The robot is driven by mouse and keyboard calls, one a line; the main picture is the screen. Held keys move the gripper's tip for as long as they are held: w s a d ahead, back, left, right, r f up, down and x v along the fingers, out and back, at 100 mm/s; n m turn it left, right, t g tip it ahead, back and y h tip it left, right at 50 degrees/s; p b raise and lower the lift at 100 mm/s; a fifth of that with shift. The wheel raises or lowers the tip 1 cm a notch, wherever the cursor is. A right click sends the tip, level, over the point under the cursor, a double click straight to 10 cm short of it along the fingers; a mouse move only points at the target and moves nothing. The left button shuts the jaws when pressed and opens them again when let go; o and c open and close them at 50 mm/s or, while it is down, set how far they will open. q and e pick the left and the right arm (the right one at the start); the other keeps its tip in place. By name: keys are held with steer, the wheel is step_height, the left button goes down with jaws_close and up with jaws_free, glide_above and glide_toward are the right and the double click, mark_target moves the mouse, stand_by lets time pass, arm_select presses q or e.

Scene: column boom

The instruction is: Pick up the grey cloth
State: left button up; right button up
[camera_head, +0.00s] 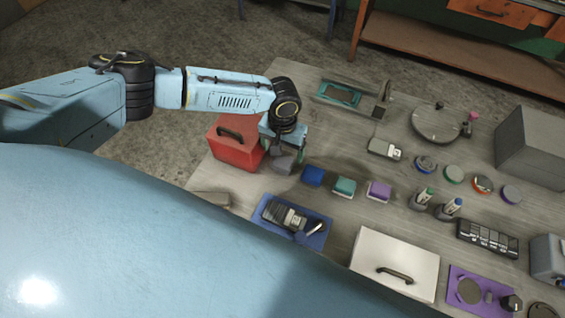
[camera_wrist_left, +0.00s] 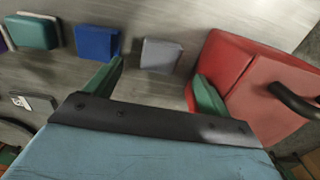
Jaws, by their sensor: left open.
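The grey cloth (camera_wrist_left: 161,55) shows in the left wrist view as a small, block-like grey piece on the table, between a blue piece and a red box. In the head view the grey cloth (camera_head: 283,163) lies just below my left gripper (camera_head: 283,147), which partly covers it. My left gripper is open and empty. In the left wrist view its green fingers (camera_wrist_left: 160,78) stand apart, with the cloth ahead of the gap between them. I cannot tell how high the fingertips are above the table. My right gripper is not in view.
Blue (camera_head: 313,175), teal (camera_head: 344,187) and purple (camera_head: 379,191) pieces form a row to the right. A blue tray (camera_head: 318,240) with tools and a white box (camera_head: 390,250) are nearer.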

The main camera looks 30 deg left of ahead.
mark_target(282, 161)
arm_select(q)
steer(key=shift+a+f, duration=0.1)
steer(key=shift+f, duration=2.55)
steer(key=c, duration=1.1)
